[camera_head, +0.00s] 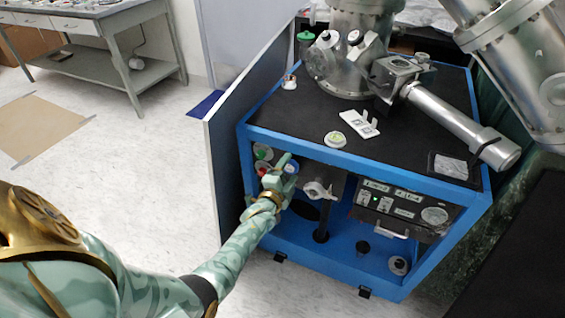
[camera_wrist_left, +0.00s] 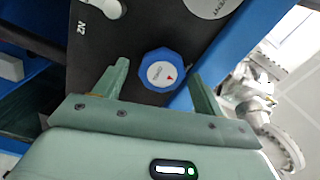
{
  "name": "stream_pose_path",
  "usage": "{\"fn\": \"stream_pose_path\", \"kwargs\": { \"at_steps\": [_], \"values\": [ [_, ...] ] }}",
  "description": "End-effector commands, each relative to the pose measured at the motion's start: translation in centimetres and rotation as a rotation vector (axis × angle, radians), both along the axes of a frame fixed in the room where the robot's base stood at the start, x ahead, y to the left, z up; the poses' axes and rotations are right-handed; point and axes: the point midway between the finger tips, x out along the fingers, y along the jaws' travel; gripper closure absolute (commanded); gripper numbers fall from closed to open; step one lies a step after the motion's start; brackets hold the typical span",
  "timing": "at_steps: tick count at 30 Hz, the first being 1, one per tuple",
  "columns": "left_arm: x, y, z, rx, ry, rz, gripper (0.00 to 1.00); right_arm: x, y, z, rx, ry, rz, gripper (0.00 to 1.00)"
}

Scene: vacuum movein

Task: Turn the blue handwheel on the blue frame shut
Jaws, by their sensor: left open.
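The blue handwheel (camera_wrist_left: 160,73) has a scalloped rim and a white centre disc with a red mark. It sits on a dark panel beside a blue frame bar. In the head view the blue handwheel (camera_head: 291,167) is partly hidden by my left gripper (camera_head: 285,166) at the left front of the blue frame (camera_head: 339,161). In the left wrist view my left gripper (camera_wrist_left: 160,70) is open, its two fingers on either side of the handwheel with gaps to both. I cannot tell how deep the fingers reach around it. My right gripper is not in view.
A white labelled disc (camera_wrist_left: 207,5) is near the handwheel on the same panel. Red and green knobs (camera_head: 262,154) sit left of my gripper. A grey side panel (camera_head: 228,140) stands along the frame's left. A control box (camera_head: 405,207) fills its right bay.

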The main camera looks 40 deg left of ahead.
Motion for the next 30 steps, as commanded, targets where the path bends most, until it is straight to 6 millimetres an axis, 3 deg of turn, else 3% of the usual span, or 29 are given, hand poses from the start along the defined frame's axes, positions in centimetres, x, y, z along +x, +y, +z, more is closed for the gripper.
{"fn": "stream_pose_path", "kwargs": {
  "at_steps": [5, 12, 18, 24, 30],
  "values": [
    [-2.8, -0.6, 0.5, -0.001, -0.001, 0.0, 0.3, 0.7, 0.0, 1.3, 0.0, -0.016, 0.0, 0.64],
    [-9.2, -2.3, 0.4, -0.001, 0.002, 0.0, 0.3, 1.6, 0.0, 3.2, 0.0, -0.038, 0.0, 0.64],
    [-13.5, -3.3, 0.2, -0.001, 0.002, 0.0, 0.3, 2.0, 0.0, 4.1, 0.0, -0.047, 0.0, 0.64],
    [-15.4, -3.8, 0.0, -0.001, 0.002, 0.0, 0.3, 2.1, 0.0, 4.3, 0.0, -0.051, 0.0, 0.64],
    [-15.7, -3.8, -0.1, -0.001, 0.003, 0.0, 0.3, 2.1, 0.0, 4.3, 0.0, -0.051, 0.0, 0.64]
  ]
}}
